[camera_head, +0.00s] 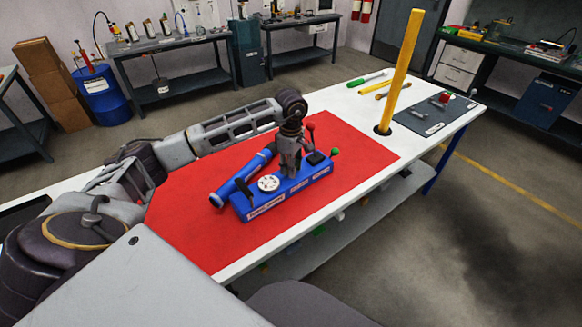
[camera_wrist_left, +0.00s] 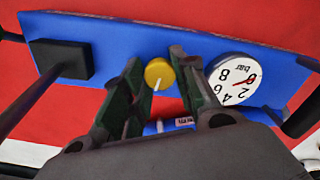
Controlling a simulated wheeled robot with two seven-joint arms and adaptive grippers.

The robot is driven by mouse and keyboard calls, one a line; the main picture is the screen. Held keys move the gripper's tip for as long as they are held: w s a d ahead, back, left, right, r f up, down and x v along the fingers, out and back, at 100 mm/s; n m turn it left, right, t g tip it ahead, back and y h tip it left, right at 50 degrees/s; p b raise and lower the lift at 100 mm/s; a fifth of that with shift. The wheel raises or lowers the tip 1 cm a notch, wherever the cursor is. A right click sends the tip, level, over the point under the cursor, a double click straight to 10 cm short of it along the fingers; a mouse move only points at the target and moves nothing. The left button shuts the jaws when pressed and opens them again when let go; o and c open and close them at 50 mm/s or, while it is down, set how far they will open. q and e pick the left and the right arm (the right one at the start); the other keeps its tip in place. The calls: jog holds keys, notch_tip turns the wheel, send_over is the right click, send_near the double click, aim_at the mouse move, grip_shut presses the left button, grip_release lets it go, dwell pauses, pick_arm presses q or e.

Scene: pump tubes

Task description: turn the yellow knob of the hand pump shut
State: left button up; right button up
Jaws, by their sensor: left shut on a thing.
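The hand pump (camera_head: 262,207) has a blue base and lies on a red mat (camera_head: 190,235). Its blue base also fills the upper left wrist view (camera_wrist_left: 115,38). The yellow knob (camera_wrist_left: 159,73) is round, with a white pointer line toward the bottom of the picture. My left gripper (camera_head: 291,172) points down over the pump. In the left wrist view its two fingers (camera_wrist_left: 158,78) are shut on the yellow knob, one on each side. The knob is hidden by the gripper in the head view. My right gripper is not in view.
A white gauge (camera_head: 268,183) sits close beside the left fingers. Levers with a red ball (camera_head: 310,127) and a green ball (camera_head: 335,152) stand up near the gripper. A yellow post (camera_head: 402,72) rises at the table's far end. The mat's front left part is clear.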

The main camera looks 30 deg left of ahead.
pick_arm(q)
jog(key=n, duration=0.6)
jog(key=shift+n, duration=0.4)
jog(key=shift+c, duration=0.2)
jog(key=n, duration=0.2)
jog(key=shift+n, duration=0.9)
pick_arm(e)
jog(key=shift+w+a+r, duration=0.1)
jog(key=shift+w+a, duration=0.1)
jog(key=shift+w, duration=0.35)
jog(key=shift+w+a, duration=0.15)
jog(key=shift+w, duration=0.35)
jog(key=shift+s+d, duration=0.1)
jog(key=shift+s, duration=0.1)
pick_arm(q)
jog(key=o, duration=1.1)
jog(key=shift+c, duration=0.2)
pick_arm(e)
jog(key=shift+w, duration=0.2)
